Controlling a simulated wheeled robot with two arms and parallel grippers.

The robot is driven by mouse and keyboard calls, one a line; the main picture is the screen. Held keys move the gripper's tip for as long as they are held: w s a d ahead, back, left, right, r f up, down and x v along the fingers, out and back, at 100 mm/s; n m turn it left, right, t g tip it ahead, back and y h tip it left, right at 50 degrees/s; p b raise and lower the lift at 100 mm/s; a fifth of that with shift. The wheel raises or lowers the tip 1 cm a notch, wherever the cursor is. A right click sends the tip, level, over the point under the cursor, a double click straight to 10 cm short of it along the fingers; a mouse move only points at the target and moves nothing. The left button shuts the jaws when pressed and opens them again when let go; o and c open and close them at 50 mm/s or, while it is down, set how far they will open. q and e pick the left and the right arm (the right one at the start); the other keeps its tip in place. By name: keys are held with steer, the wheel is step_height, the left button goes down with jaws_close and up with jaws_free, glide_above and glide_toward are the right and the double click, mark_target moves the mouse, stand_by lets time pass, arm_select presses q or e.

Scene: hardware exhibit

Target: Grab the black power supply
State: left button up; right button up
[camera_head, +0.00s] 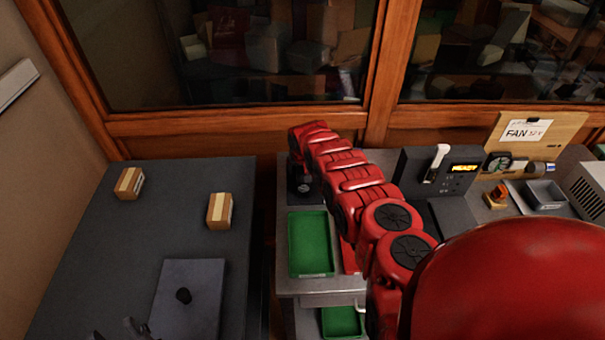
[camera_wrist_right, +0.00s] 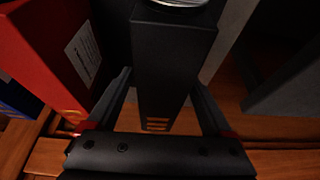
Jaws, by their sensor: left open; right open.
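A tall black box, which looks like the black power supply (camera_wrist_right: 172,75), stands in the middle of the right wrist view. It has orange slots at one end and a silvery round part at the other. My right gripper (camera_wrist_right: 161,80) is open, with one finger on each side of the box; I cannot tell whether they touch it. In the head view my red right arm reaches to the back of the bench, and its gripper is hidden. My left gripper (camera_head: 122,329) is open and empty at the bottom left edge, only its dark tips showing.
A red box (camera_wrist_right: 62,55) stands left of the black box, and grey panels stand at right.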

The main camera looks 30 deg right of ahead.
steer(key=shift+c, duration=0.2)
jaws_close()
stand_by(1.1)
